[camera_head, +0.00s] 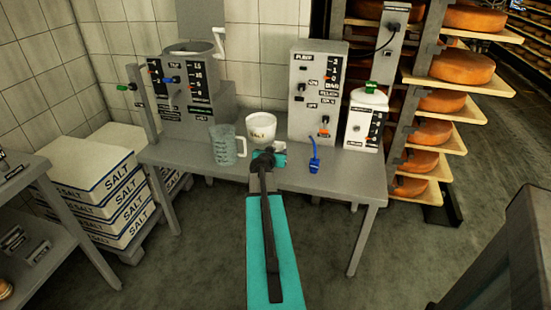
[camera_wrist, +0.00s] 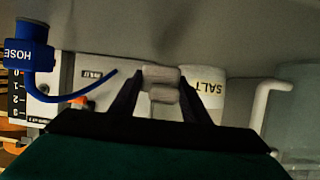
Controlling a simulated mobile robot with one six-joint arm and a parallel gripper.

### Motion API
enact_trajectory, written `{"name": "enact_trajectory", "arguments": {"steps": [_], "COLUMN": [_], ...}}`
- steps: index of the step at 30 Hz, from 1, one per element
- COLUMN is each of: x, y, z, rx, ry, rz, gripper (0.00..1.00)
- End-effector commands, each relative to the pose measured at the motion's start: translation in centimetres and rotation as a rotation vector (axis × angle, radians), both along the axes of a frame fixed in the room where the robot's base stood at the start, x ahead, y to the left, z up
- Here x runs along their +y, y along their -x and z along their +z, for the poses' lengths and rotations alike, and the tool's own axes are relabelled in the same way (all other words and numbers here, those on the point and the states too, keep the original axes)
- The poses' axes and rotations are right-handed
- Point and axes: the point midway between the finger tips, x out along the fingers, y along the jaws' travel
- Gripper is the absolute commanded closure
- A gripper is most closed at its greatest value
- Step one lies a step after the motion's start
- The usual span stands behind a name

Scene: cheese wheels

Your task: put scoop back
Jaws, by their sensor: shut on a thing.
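My gripper (camera_head: 266,157) is over the front part of the grey table (camera_head: 335,179), just in front of the white salt tub (camera_head: 262,128). In the wrist view my gripper (camera_wrist: 162,86) is shut on a small light grey piece, seemingly the handle of the scoop (camera_wrist: 160,75). The rest of the scoop cannot be made out. The salt tub (camera_wrist: 208,88) shows close beyond the fingers in the wrist view, with its label upside down. Its inside is hardly visible in the head view.
A clear measuring jug (camera_head: 225,146) stands left of the tub. A blue hose piece (camera_head: 314,155) is on the right, before a grey control box (camera_head: 316,95). A grey machine (camera_head: 185,88) stands at the left.

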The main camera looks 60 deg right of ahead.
Motion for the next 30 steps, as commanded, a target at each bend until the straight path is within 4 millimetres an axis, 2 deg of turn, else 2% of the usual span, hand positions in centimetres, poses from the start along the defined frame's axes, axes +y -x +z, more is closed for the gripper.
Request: {"name": "enact_trajectory", "arguments": {"steps": [3,7,24,25,28,30], "x": [0.0,0.1,0.1,0.1,0.1,0.1], "y": [0.0,0.0,0.0,0.0,0.0,0.0], "z": [-1.6,-2.6,-3.1,-3.1,-3.0,-3.0], "rx": [0.001,0.001,0.0,0.0,0.0,0.0], "ry": [-0.002,-0.001,0.0,0.0,0.0,0.0], "rz": [0.0,0.001,0.001,0.001,0.001,0.001], "gripper": [0.79,0.79,0.79,0.56,0.39,0.39]}}
